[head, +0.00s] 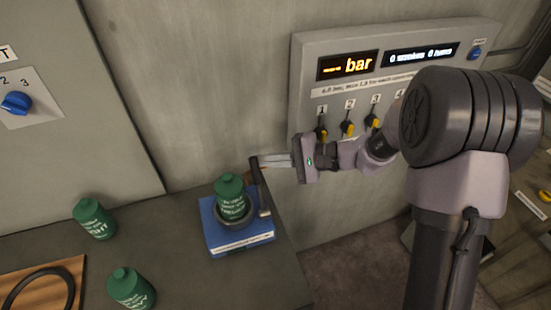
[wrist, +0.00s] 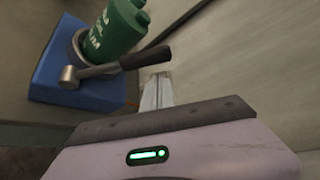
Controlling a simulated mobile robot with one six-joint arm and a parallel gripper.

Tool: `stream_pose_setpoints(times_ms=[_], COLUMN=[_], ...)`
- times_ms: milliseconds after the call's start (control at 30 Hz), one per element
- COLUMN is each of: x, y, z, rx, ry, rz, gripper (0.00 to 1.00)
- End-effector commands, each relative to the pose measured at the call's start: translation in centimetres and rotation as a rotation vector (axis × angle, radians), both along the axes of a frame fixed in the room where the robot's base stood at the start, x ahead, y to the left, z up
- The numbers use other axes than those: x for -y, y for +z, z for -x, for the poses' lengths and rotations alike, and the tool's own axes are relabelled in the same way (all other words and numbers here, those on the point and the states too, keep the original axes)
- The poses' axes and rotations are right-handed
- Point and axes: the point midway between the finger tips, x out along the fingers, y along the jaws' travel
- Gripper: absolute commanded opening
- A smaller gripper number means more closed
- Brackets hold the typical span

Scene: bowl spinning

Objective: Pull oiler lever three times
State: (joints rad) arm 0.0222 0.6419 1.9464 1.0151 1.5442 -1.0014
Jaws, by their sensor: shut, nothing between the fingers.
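The oiler is a blue base (head: 222,240) with a grey ring holding an upright green bottle (head: 230,192). Its lever (head: 262,190) has a dark handle, rising at the right side of the base in the head view. In the wrist view, the lever (wrist: 105,69) runs from a grey pivot at left to a dark grip (wrist: 146,58). My gripper (head: 258,161) is shut and empty, reaching in from the right with its fingertips beside the handle's upper end. The fingertips (wrist: 156,78) are close to the grip in the wrist view; I cannot tell whether they touch it.
Two more green bottles (head: 95,218) (head: 131,288) stand on the bench (head: 190,285) at left, near a wooden board (head: 70,272) with a black ring. A control panel (head: 308,75) with displays and switches hangs on the wall behind my arm. A blue knob (head: 15,103) is at far left.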

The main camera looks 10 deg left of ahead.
Motion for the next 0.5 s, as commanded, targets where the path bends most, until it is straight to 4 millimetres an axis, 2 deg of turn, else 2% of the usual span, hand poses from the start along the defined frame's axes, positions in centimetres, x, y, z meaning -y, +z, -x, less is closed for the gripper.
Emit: stream_pose_setpoints(times_ms=[167,500], x=[0.21,0.25], y=[0.6,0.66], z=[1.06,1.17], rx=[0.001,0.002], ry=[0.0,0.0], rz=[0.0,-0.001], gripper=[0.0,0.0])
